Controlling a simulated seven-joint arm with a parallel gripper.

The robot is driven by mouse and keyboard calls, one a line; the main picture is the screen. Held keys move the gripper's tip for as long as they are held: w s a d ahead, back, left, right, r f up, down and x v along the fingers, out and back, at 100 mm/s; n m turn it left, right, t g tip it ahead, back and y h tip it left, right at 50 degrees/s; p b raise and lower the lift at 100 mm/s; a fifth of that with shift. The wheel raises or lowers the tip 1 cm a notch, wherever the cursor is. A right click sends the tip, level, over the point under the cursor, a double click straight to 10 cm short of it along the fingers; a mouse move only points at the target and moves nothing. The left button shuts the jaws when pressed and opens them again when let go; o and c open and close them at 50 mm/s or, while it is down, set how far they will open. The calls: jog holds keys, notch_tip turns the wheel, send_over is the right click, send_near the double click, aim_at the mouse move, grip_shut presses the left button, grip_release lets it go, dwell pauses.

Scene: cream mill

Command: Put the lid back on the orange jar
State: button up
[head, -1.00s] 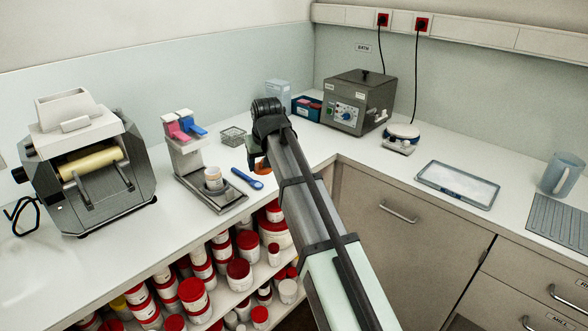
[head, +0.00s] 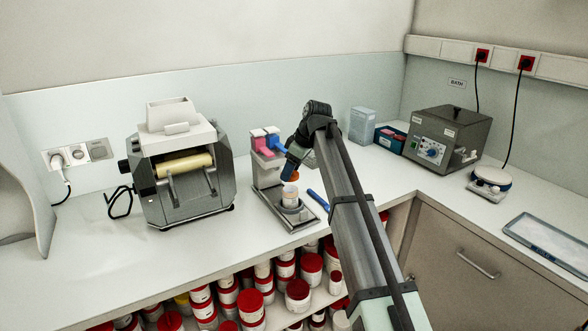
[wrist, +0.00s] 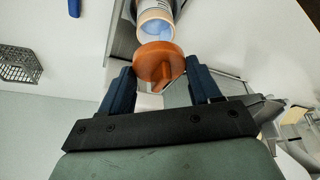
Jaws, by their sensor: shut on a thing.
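An open jar (head: 289,196) with pale walls stands upright in a holder on the grey base of the dispenser stand. In the wrist view the jar (wrist: 155,24) shows a tan rim and something bluish inside. My gripper (head: 291,172) is shut on the orange lid (head: 289,178), just above the jar. In the wrist view the lid (wrist: 158,64) sits between the two dark blue fingers, its disc facing the jar. The lid's edge overlaps the jar's rim in that view; I cannot tell whether they touch.
The dispenser stand (head: 266,170) with pink and blue levers rises close behind the jar. A blue spoon (head: 318,200) lies to the right. A roller mill (head: 184,175) stands to the left. A wire basket (wrist: 20,66) shows in the wrist view. Shelves below hold several red-lidded jars.

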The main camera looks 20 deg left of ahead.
aim_at(294, 174)
jog(key=shift+f, duration=2)
jog(key=shift+f, duration=0.6)
dwell(1.2)
jog(key=o, duration=1.2)
jog(key=shift+r, duration=0.1)
jog(key=shift+r, duration=2.15)
grip_shut()
